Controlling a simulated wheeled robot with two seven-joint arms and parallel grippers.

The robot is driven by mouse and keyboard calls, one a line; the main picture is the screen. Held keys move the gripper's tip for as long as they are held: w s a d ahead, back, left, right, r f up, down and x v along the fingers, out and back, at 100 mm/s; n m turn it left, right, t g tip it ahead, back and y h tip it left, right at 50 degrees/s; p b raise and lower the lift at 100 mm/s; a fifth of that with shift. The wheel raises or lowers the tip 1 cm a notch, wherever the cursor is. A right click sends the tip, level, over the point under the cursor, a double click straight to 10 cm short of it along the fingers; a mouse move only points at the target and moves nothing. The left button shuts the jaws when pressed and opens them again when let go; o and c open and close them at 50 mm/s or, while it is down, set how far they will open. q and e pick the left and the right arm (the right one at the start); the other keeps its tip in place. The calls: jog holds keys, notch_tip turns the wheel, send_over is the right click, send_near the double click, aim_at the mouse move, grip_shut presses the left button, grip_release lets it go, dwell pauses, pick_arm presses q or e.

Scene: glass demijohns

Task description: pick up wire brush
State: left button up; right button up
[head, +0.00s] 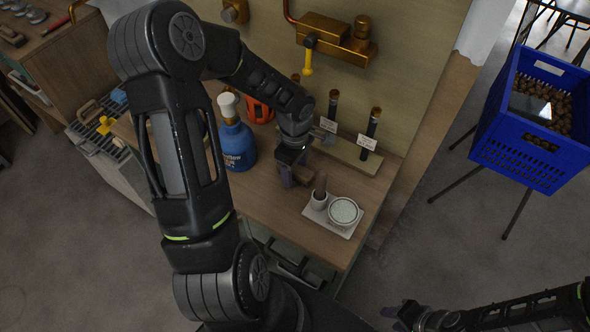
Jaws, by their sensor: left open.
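My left gripper (289,178) points down over the wooden worktop (270,200) and is open. A small brown wooden piece (304,176) lies right beside its fingers, partly hidden by them; it may be the wire brush, but I cannot tell for sure. I see no bristles clearly. My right gripper (398,312) is at the bottom right, low beyond the worktop, and its jaws are too dark to read.
A white tray (344,232) with a small cup (319,201) and a round dish (343,212) stands right of my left gripper. A blue bottle (237,146) stands left. Labelled dark tubes (371,130) stand behind. A blue crate (526,120) is at the right.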

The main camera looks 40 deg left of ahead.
pick_arm(q)
jog(key=shift+c, duration=0.5)
grip_shut()
dwell(0.6)
